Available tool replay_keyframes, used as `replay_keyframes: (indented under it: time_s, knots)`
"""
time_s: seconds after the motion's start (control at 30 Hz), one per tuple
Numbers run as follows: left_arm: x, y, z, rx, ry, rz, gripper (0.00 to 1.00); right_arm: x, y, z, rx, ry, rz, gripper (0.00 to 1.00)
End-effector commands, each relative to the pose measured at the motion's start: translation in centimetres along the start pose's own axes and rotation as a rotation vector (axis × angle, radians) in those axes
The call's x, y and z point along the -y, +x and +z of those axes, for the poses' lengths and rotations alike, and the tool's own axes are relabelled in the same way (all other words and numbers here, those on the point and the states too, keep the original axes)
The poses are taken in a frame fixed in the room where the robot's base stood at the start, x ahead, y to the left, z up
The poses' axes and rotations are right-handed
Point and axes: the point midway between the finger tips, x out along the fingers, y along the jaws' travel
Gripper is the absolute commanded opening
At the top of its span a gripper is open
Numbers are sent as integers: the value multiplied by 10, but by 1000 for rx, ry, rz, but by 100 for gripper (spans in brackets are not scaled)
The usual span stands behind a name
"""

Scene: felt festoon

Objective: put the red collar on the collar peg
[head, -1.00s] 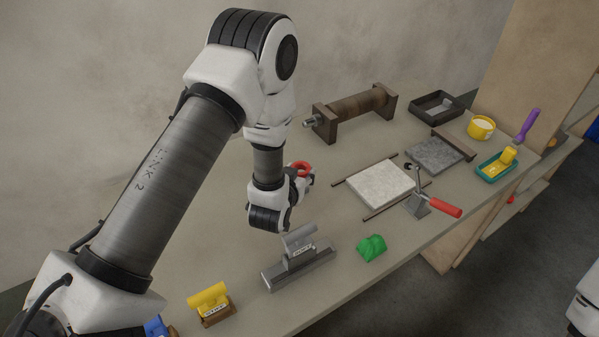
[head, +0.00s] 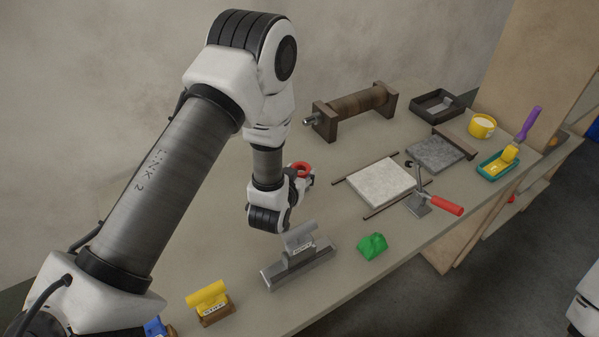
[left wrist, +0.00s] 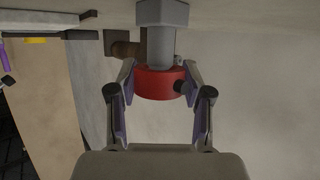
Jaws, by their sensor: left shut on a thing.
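The red collar (head: 302,168) is held in my left gripper (left wrist: 161,88), low over the table beside the wooden roller. In the left wrist view the collar (left wrist: 160,84) sits between the two fingers, which are shut on its sides. A grey upright post with a wider base, apparently the collar peg (left wrist: 161,45), lines up with the collar in that view, which appears turned over. I cannot tell whether the collar is around the post or just above its end. In the head view my gripper and wrist hide the post. My right gripper is out of view.
A brown roller (head: 358,105) with a metal shaft stands behind my gripper. A grey stamp block (head: 297,268), a green lump (head: 372,246), a pale slab (head: 381,185) and a red-handled clamp (head: 445,209) lie nearer the front. A yellow stamp (head: 208,295) is at the front left.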

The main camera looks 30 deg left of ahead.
Motion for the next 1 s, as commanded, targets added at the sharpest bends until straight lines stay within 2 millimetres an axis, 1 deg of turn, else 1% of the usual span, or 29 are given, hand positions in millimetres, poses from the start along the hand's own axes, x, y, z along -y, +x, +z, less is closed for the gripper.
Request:
replay_keyframes:
  time_s: [0.33,0.47,0.77,1.0]
  knots:
    - [0,5,11,-1,0,0,3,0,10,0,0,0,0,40]
    - [0,3,7,-1,0,0,3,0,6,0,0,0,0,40]
    - [0,-4,-9,-1,0,0,3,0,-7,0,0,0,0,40]
    - [0,-4,-9,-1,0,0,3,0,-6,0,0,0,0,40]
